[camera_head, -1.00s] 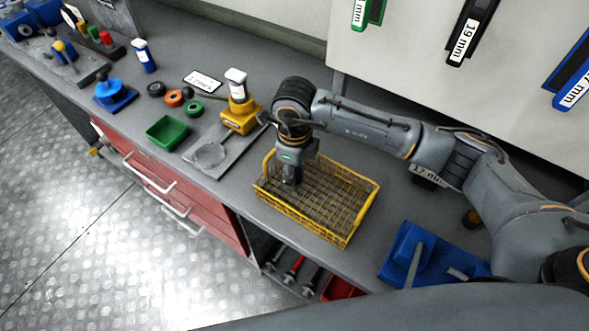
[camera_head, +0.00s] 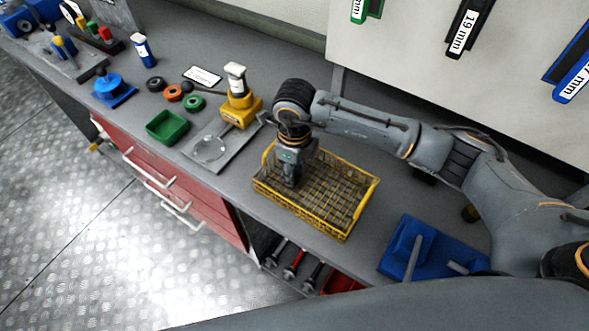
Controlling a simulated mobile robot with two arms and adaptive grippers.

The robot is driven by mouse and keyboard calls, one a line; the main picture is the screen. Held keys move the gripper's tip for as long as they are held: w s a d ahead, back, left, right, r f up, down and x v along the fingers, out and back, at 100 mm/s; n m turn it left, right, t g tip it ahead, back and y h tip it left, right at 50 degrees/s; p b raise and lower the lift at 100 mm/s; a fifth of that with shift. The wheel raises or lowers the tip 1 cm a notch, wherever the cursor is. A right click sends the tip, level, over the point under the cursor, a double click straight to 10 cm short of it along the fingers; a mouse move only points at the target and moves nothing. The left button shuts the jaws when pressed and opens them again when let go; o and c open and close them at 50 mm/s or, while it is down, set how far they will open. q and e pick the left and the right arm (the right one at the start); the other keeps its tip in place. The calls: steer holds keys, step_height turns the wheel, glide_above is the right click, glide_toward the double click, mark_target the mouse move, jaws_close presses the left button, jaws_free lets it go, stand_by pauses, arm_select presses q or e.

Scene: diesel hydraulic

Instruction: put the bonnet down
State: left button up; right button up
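My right gripper (camera_head: 291,178) points straight down over the left part of the yellow wire basket (camera_head: 346,233). Its fingers are small and dark against the mesh, so I cannot tell whether they are open or shut. I cannot make out a bonnet in or under them; the wrist hides part of the basket. My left gripper is not in view.
A green tray (camera_head: 167,127), black, orange and green rings (camera_head: 193,102), a white label card (camera_head: 202,76) and a blue fixture (camera_head: 112,88) stand on the bench to the left. A blue block (camera_head: 420,250) sits right of the basket. Wrenches hang on the wall panel.

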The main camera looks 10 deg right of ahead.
steer(key=shift+o, duration=1.2)
steer(key=shift+s+f, duration=0.2)
steer(key=shift+f, duration=0.3)
steer(key=shift+w, duration=0.15)
steer(key=shift+r, duration=0.1)
steer(key=shift+r+p, duration=0.5)
steer(key=shift+p, duration=0.05)
steer(key=shift+r+p, duration=0.45)
steer(key=shift+p, duration=0.1)
steer(key=shift+w+r+b, duration=0.2)
steer(key=shift+r+b, duration=0.45)
steer(key=shift+b, duration=0.25)
step_height(320, 180, up, 10)
steer(key=b, duration=0.2)
steer(key=shift+b, duration=0.35)
steer(key=shift+s, duration=0.1)
